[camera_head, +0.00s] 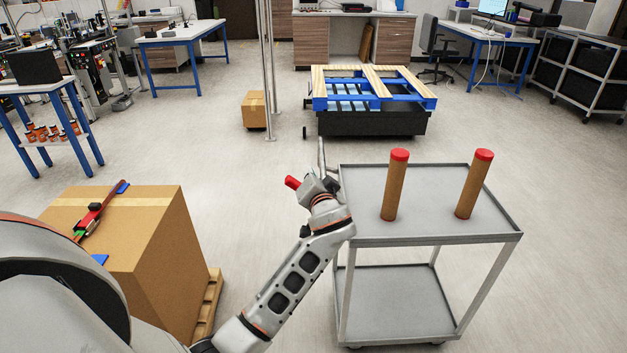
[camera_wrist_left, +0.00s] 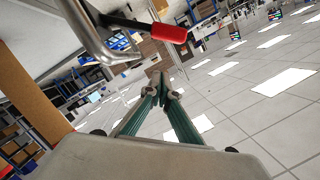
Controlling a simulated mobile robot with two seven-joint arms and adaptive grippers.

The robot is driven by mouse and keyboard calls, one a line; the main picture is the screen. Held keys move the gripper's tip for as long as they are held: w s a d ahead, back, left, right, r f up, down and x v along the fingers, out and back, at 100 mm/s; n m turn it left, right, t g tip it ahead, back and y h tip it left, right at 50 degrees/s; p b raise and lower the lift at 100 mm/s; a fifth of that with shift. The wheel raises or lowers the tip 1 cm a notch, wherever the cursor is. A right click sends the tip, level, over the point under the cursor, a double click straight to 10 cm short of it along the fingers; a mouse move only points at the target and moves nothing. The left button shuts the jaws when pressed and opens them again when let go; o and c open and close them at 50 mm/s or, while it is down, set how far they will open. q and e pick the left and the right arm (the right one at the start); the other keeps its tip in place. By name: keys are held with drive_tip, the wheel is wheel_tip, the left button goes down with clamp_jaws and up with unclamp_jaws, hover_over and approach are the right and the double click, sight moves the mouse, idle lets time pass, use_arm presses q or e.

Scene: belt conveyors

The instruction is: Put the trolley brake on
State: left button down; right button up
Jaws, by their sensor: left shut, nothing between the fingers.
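The grey two-shelf trolley (camera_head: 430,233) stands right of centre in the head view. A lever with a red grip (camera_head: 292,182) shows at its left side, beside the metal handle tube (camera_head: 321,152). In the left wrist view the red grip (camera_wrist_left: 165,33) is on a dark lever beside the bent handle tube (camera_wrist_left: 88,32). My left gripper (camera_head: 322,186) is at the trolley's handle end; its wrist partly hides the lever and handle. Its closed, empty fingertips (camera_wrist_left: 160,82) appear just below the red grip in the wrist view; contact is unclear. My right gripper is out of view.
Two brown cylinders with red caps (camera_head: 395,186) (camera_head: 474,185) stand on the trolley's top shelf. A large cardboard box (camera_head: 150,250) on a pallet is at the left. A blue-and-wood pallet (camera_head: 373,85) and a metal post (camera_head: 268,70) are behind. Open floor lies between.

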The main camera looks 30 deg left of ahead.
sight(300, 182)
use_arm(q)
drive_tip(key=a+f, duration=0.3)
drive_tip(key=shift+a+f+p, duration=0.15)
drive_tip(key=shift+f+p, duration=0.1)
drive_tip(key=shift+p, duration=0.15)
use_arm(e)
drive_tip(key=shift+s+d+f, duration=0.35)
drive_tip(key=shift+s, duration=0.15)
use_arm(q)
drive_tip(key=shift+f, duration=0.1)
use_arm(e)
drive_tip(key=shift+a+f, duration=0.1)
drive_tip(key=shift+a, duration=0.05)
